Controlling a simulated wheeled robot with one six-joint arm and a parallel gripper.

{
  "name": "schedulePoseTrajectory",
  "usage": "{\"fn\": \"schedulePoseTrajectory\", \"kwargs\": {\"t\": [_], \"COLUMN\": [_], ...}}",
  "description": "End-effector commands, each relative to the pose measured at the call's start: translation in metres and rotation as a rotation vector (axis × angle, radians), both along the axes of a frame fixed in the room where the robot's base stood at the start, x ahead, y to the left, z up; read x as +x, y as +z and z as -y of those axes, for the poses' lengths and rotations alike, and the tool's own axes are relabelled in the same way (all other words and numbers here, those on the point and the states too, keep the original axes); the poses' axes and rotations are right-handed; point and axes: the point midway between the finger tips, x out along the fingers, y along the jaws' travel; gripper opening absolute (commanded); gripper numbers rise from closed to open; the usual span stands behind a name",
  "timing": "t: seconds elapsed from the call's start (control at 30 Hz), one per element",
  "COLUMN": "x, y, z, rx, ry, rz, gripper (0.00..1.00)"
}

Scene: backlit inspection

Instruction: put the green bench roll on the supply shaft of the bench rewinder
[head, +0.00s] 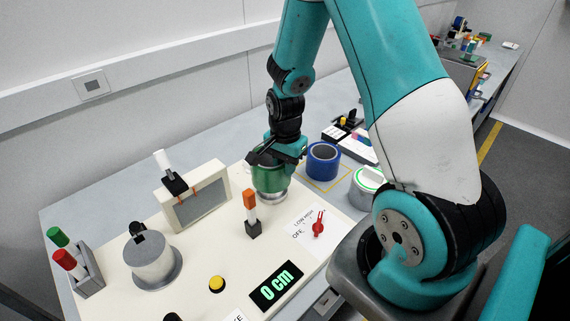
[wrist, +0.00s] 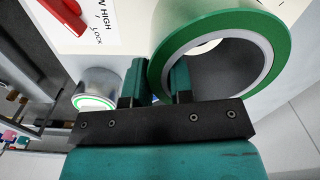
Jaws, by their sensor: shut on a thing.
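The green bench roll (head: 271,182) is at the back right part of the cream bench rewinder (head: 205,270), directly above or at a silver round base (head: 273,197). My gripper (head: 277,152) is above it and shut on its wall. In the wrist view, the roll (wrist: 275,45) shows as a green ring with a pale inner core. One finger of my gripper (wrist: 155,88) is inside the ring and the other outside. The supply shaft itself is hidden, and I cannot tell whether it is inside the core.
A blue roll (head: 322,162) stands right of the rewinder, near a silver can with a green-ringed top (head: 367,187). On the rewinder are an orange-tipped lever (head: 250,203), a red knob (head: 318,226), a framed grey panel (head: 200,205), a grey drum (head: 151,262) and a yellow button (head: 217,284).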

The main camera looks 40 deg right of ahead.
Motion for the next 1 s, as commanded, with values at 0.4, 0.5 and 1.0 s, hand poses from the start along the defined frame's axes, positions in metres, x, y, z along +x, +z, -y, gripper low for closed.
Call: {"fn": "schedulePoseTrajectory", "kwargs": {"t": [0.4,0.5,1.0], "x": [0.000,0.000,0.001], "y": [-0.013,-0.016,-0.030], "z": [0.000,0.000,0.000], "rx": [-0.001,-0.001,0.000], "ry": [0.000,0.000,0.000], "rz": [0.001,0.001,0.002], "gripper": [0.00,0.00,0.00]}}
